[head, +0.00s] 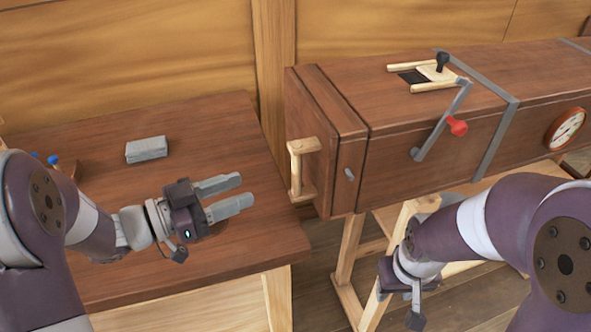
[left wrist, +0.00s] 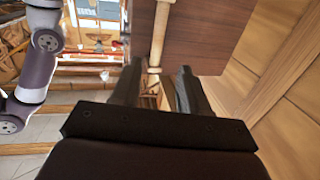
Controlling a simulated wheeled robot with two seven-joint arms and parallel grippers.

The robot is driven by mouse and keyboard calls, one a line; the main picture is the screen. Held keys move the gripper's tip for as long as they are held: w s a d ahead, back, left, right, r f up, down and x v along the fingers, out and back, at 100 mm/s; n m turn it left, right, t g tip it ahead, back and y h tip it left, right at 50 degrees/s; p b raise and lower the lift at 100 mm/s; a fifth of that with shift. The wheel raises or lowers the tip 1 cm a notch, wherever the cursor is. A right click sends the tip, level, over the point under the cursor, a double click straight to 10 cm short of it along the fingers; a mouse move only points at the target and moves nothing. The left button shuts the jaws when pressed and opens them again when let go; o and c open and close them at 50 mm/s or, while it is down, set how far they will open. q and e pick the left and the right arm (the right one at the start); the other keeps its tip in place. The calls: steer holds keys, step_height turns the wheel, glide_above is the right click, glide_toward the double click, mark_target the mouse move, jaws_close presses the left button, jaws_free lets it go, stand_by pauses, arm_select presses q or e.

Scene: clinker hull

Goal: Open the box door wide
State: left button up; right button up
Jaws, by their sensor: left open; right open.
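The box (head: 440,130) is a long dark wooden chest on pale trestles. Its door (head: 312,150) is the panel at the left end, and it looks shut against the box. A pale wooden handle (head: 296,170) stands upright on the door, and a small grey catch (head: 349,174) shows beside it. My left gripper (head: 245,190) is open and empty, left of the handle and pointing toward it. In the left wrist view the handle (left wrist: 160,35) lies ahead, in line with the gap between the fingers. My right gripper (head: 400,308) is low, in front of the trestle; its fingers are mostly hidden.
A workbench (head: 110,190) lies under my left gripper, with a grey block (head: 146,149) on it. A red-knobbed lever (head: 457,126), a sliding vent (head: 436,73) and a dial (head: 566,129) sit on the box. A gap separates bench and trestle (head: 350,262).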

mark_target(292, 169)
arm_select(q)
steer(key=shift+h, duration=0.3)
steer(key=x, duration=1.2)
steer(key=shift+w+d+r, duration=0.1)
steer(key=shift+d+r, duration=0.15)
steer(key=shift+d, duration=0.15)
jaws_close()
